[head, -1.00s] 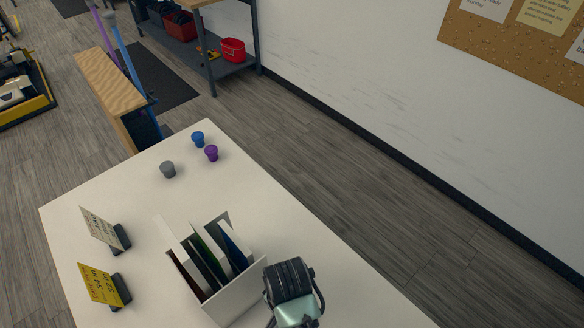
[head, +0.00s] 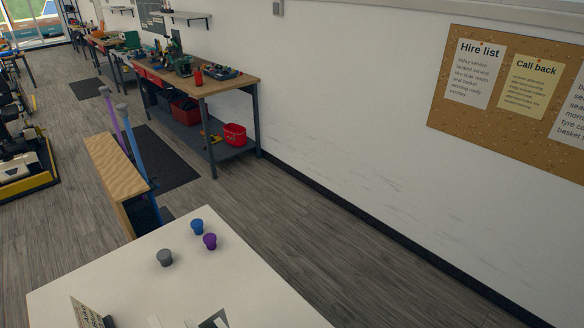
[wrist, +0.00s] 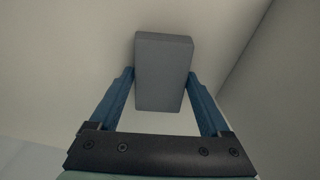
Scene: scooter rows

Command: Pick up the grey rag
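My gripper (wrist: 160,80) shows in the wrist view, with its two blue fingers against the sides of a grey block-shaped thing (wrist: 164,70). That thing has flat faces and straight edges. It may be the grey rag folded up, but I cannot tell its material. Both fingertips touch it or nearly so, and it extends past them. My gripper is outside the head view. No other grey rag shows in the head view.
A sign (head: 88,313) is cut off below. A workbench (head: 235,87) with a red basket (head: 235,135) stands beyond. Floor (head: 300,235) lies clear along the wall.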

